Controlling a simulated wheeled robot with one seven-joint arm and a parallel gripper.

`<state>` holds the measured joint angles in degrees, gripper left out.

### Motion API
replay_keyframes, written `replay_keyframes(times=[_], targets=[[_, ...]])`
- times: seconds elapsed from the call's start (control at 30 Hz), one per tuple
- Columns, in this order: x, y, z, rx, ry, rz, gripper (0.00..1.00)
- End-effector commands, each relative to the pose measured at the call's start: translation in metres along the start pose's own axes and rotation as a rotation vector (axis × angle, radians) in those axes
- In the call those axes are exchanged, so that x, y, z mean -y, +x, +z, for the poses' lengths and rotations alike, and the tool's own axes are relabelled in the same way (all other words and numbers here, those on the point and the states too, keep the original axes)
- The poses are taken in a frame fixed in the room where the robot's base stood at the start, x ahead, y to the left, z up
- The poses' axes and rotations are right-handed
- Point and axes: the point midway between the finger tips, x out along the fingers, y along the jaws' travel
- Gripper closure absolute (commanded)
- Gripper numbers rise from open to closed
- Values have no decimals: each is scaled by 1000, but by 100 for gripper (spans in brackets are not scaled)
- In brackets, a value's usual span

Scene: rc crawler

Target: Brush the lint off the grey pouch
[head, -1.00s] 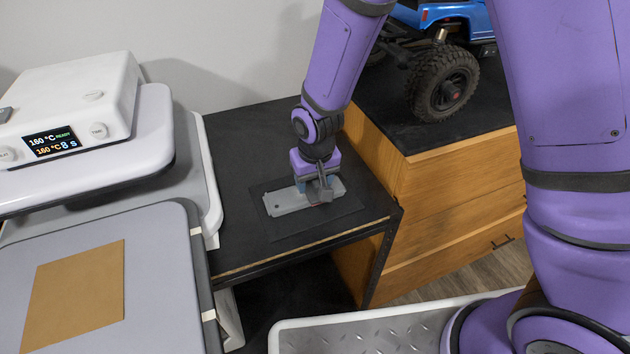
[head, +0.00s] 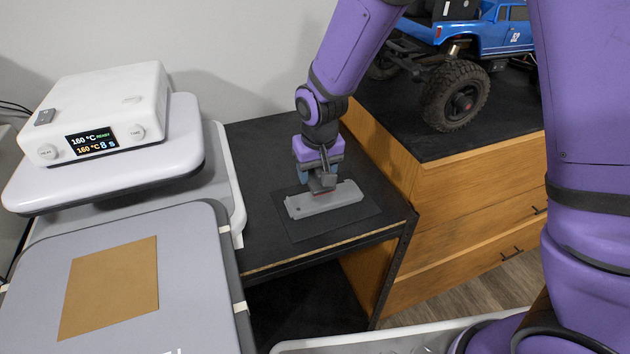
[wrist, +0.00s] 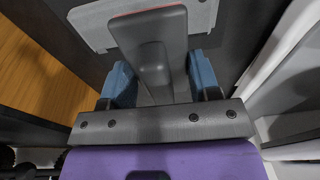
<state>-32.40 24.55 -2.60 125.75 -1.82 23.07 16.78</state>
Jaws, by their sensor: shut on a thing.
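The grey pouch (head: 349,195) lies flat on a dark mat on the black side table; its end also shows at the top of the wrist view (wrist: 88,24). My gripper (head: 318,180) points down over the pouch's left half. Its blue fingers (wrist: 160,82) are shut on a dark grey brush (wrist: 152,60), whose handle stands between them and whose wide head has a thin reddish edge. The brush (head: 322,186) is right above or on the pouch; I cannot tell whether it touches. Lint is too small to make out, and the brush hides part of the pouch.
The dark mat (head: 352,221) lies near the table's front edge. A white heat press (head: 110,125) with a brown sheet (head: 110,287) on its grey plate stands left. A wooden drawer cabinet (head: 470,190) with a blue crawler (head: 497,38) stands right. The table behind the pouch is clear.

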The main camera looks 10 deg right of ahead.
Motion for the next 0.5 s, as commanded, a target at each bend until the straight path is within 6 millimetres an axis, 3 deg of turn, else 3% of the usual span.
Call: replay_keyframes(times=[0.23, 0.5], targets=[[-4, -21, -7, -2, 1, 0, 73], [-6, -26, -8, -1, 1, 0, 73]])
